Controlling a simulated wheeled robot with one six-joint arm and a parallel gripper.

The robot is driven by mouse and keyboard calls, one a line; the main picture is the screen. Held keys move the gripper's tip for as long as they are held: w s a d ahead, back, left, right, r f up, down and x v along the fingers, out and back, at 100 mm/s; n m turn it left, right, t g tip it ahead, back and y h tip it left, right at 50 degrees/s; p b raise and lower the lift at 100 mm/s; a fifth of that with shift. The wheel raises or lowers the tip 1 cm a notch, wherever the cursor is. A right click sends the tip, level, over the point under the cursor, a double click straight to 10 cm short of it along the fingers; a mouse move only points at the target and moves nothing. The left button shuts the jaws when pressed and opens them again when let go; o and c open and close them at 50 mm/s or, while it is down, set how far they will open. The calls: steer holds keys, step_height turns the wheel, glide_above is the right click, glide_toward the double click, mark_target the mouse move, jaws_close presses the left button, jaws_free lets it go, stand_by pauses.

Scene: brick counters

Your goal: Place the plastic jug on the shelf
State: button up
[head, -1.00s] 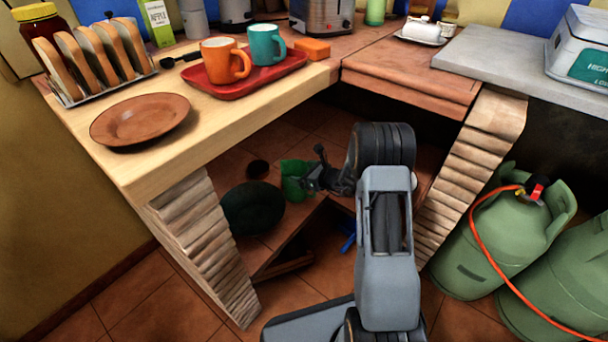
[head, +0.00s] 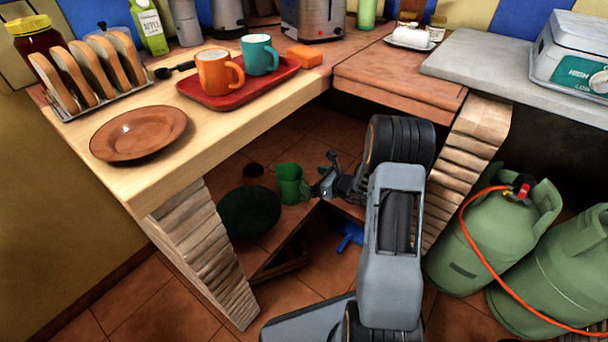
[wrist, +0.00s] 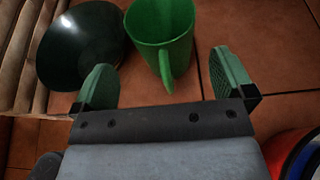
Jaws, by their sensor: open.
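The plastic jug (head: 290,185) is green and stands upright on the tiled floor under the counter. In the wrist view the jug (wrist: 160,38) is beyond my fingertips, its handle facing my gripper between the two fingers. My gripper (head: 325,184) is just right of the jug in the head view. I cannot tell for sure which surface is the shelf; the wooden counter (head: 190,150) runs above the jug.
A dark green round object (head: 249,212) lies left of the jug. Counter supports flank the space. Gas cylinders (head: 470,240) stand right. A red tray (head: 225,98) and brown plate (head: 138,134) occupy the counter.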

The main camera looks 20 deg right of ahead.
steer(key=s+a+r+n+g+p, duration=0.1)
steer(key=s+a+r+n+g, duration=0.3)
steer(key=s+a+r+n, duration=0.25)
steer(key=s+a+r+n+g, duration=0.3)
steer(key=s+r+n+g, duration=0.2)
steer(key=s+n, duration=0.35)
steer(key=s+d+r+n+h, duration=0.3)
steer(key=s+r+n+h, duration=0.2)
steer(key=n, duration=0.8)
steer(key=s+h, duration=0.3)
steer(key=s, duration=0.2)
steer(key=shift+r+n, duration=0.2)
steer(key=shift+n, duration=0.2)
step_height(320, 180, up, 36)
steer(key=t+p, duration=0.1)
steer(key=p, duration=3.3)
steer(key=shift+a+r, duration=0.15)
steer(key=shift+a, duration=0.05)
